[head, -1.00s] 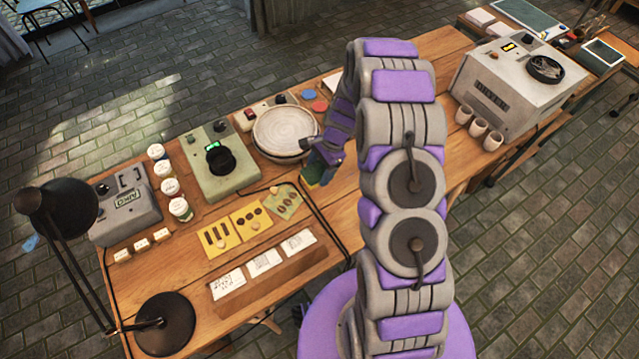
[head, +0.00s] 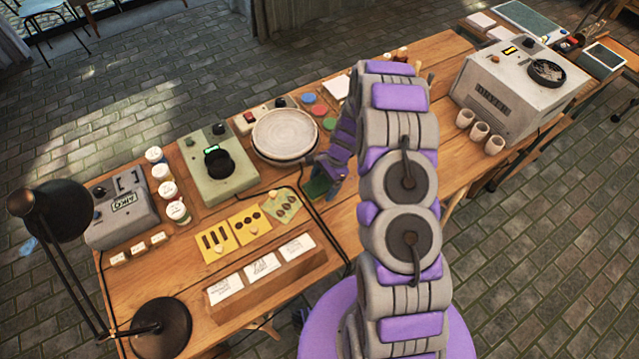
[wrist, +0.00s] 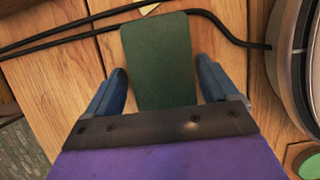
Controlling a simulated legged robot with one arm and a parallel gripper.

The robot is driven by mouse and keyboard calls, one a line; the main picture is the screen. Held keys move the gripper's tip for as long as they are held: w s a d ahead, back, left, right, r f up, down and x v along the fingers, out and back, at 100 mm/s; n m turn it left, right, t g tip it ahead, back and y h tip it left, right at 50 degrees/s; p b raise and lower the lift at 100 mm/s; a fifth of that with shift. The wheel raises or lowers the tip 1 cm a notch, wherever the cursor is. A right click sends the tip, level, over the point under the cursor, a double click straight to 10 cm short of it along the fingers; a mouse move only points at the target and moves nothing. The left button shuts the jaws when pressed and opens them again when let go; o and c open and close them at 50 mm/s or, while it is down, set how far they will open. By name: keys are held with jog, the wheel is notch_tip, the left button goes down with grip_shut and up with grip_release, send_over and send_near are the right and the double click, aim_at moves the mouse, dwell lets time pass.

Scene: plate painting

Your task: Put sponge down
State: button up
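The green sponge (wrist: 160,60) lies flat-looking between the two blue fingers of my gripper (wrist: 161,88) in the wrist view, with wood planks behind it. Narrow gaps show between the sponge and both fingers, so my gripper is open around it. In the head view the sponge (head: 318,187) is a green patch low at the wooden table (head: 330,225), just right of the plate stack and pattern cards. My arm partly hides it. It appears to rest on the table, though its underside is hidden.
A pale plate (head: 285,134) sits close on the left, on its stand. Black cables (wrist: 80,30) run by the sponge. Pattern cards (head: 250,225) lie nearby, and a white kiln-like box (head: 510,85) with small cups (head: 480,132) stands at right. Bare wood lies to the right.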

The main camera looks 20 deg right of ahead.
jog(key=shift+o, duration=0.7)
jog(key=shift+d, duration=0.85)
jog(key=shift+a+r, duration=0.1)
jog(key=shift+a, duration=0.4)
jog(key=shift+w+a+r, duration=0.1)
jog(key=shift+a+r, duration=0.15)
jog(key=shift+r, duration=0.05)
jog(key=d+f+p+v, duration=0.1)
jog(key=p+v, duration=0.1)
jog(key=v, duration=0.9)
jog(key=s+a+r+n, duration=0.2)
jog(key=s+r, duration=0.1)
jog(key=r, duration=0.4)
jog(key=s+a+r+n, duration=0.1)
jog(key=s+r+n, duration=0.15)
jog(key=r, duration=0.35)
jog(key=s+a+r+n+h, duration=0.2)
jog(key=s+a+r+n, duration=0.15)
jog(key=s+r, duration=0.7)
jog(key=s+r+n+h, duration=0.1)
jog(key=s+r+n, duration=0.1)
jog(key=s, duration=0.8)
jog(key=s+d+r+n+h, duration=0.1)
jog(key=s+r+n, duration=0.2)
jog(key=s, duration=0.7)
jog(key=shift+r+n, duration=0.2)
jog(key=shift+n, duration=0.5)
